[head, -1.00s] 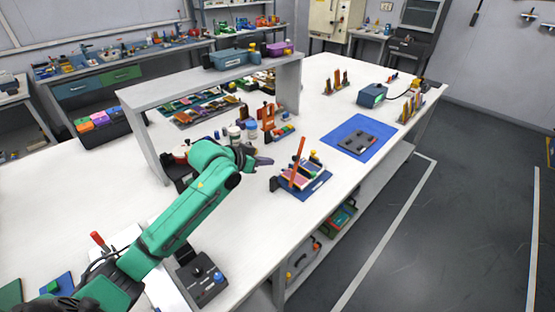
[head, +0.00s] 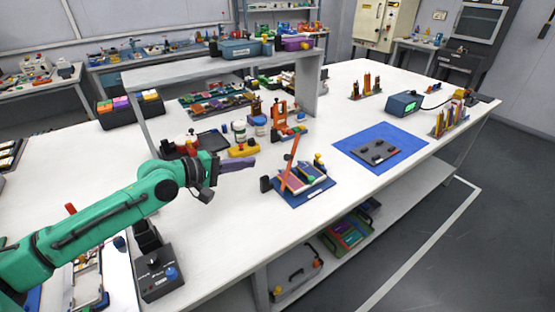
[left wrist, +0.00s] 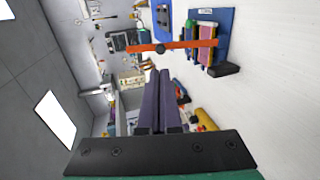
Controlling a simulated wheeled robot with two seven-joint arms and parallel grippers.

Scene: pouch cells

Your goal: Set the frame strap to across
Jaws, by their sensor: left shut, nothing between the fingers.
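The orange frame strap (head: 290,168) stands up at a tilt from a blue frame (head: 318,191) that holds several flat pouch-like pieces. In the left wrist view the strap (left wrist: 180,45) appears as a long orange bar, beyond my fingertips, with the blue frame (left wrist: 224,28) behind it. My left gripper (head: 252,163) is shut and empty. Its dark fingers point right, toward the strap, and are apart from it in the head view. The fingers (left wrist: 161,74) are together in the left wrist view. My right gripper is not in view.
A blue mat (head: 405,152) with a dark grey plate lies right of the frame. A yellow object (head: 243,150) and small jars stand behind my gripper, near a raised shelf (head: 215,68). A black control box (head: 157,274) is at front left.

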